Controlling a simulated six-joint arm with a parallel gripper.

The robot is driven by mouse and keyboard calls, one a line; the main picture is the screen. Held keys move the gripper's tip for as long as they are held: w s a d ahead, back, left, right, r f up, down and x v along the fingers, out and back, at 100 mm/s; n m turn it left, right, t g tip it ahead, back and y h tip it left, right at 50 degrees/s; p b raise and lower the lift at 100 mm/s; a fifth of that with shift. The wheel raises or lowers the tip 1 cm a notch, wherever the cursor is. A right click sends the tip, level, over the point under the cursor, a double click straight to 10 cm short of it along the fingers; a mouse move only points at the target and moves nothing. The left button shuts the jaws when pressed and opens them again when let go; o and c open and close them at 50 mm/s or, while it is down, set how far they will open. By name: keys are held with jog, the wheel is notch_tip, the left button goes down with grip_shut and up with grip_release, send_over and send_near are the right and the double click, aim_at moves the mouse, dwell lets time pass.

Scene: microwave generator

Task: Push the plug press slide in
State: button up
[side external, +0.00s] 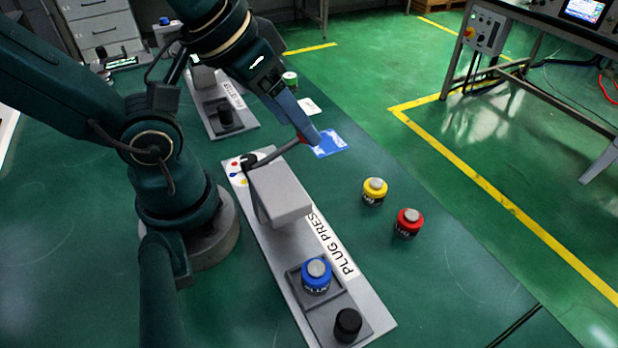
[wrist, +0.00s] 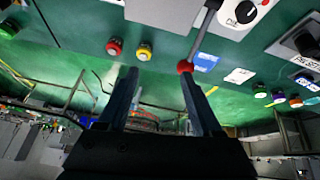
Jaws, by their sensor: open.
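The plug press is a long light-grey plate (side external: 290,275) lettered "PLUG PRES…" in the side view. A grey block (side external: 280,192) stands on its far half, and a dark lever (side external: 272,155) reaches from beside the block toward my gripper (side external: 308,132). The lever ends in a red ball (wrist: 185,66) in the wrist view. My gripper is open, its two fingers apart (wrist: 158,73), with the ball at the right fingertip; I cannot tell whether they touch. A blue canister (side external: 316,276) sits upright in a square holder, with a black knob (side external: 347,324) at the near end.
A yellow canister (side external: 374,191) and a red canister (side external: 408,223) stand on the green table right of the press. A blue card (side external: 328,143) lies below my gripper. Another grey station (side external: 222,110) and a green canister (side external: 290,80) stand farther back.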

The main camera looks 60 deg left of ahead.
jog(key=w+d+r+n+g+h, duration=0.1)
jog(key=w+d+n, duration=0.2)
jog(key=d, duration=0.1)
jog(key=g, duration=0.4)
send_over(349, 319)
jog(key=w+a, duration=0.4)
jog(key=w, duration=0.1)
notch_tip(349, 319, down, 6)
jog(key=r, duration=0.1)
jog(key=s+d+f+m, duration=0.1)
jog(key=s+d+f, duration=0.1)
jog(key=s+d+f+m+y, duration=0.1)
jog(key=s+d+f, duration=0.1)
jog(key=s+f, duration=0.1)
jog(key=shift+f+g, duration=0.1)
jog(key=shift+g, duration=0.3)
jog(key=shift+f, duration=2.5)
grip_shut()
